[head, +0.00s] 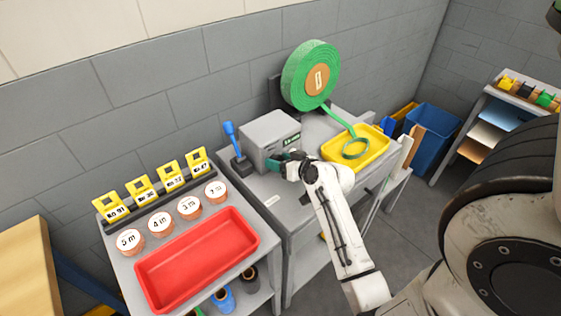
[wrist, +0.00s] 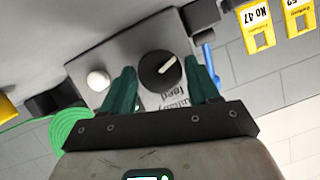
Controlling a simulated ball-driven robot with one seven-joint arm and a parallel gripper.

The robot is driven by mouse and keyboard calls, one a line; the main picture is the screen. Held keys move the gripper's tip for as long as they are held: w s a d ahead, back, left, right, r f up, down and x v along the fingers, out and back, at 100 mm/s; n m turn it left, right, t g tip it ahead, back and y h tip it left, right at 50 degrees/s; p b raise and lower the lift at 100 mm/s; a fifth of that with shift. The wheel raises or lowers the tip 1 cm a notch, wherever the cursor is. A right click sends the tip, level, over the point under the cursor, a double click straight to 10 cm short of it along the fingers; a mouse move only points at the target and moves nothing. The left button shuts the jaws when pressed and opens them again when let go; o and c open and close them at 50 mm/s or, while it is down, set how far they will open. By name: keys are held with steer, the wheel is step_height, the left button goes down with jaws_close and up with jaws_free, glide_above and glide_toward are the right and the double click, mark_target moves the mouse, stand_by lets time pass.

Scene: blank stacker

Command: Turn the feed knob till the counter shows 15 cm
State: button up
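The feed machine, a grey box (head: 268,138), stands on the grey bench with a small green-lit counter (head: 291,140) on its front; its digits are too small to read surely. In the wrist view, which is turned over, the round black feed knob (wrist: 157,78) has a white pointer and the word "feed" beside it. My gripper (wrist: 164,74) is open, its two dark green fingers on either side of the knob with gaps showing. Whether they touch it cannot be told. In the head view my gripper (head: 284,163) is at the machine's front and hides the knob.
A white button (wrist: 97,80) sits beside the knob. A blue-handled lever (head: 231,137) stands left of the machine. A green roll (head: 303,75) feeds a strip into a yellow tray (head: 337,158).

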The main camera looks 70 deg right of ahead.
steer(key=shift+o, duration=1.3)
steer(key=shift+s, duration=0.1)
steer(key=b+v, duration=0.1)
steer(key=v, duration=0.9)
steer(key=shift+s, duration=0.3)
steer(key=shift+s+a+r, duration=0.1)
steer(key=shift+a, duration=0.05)
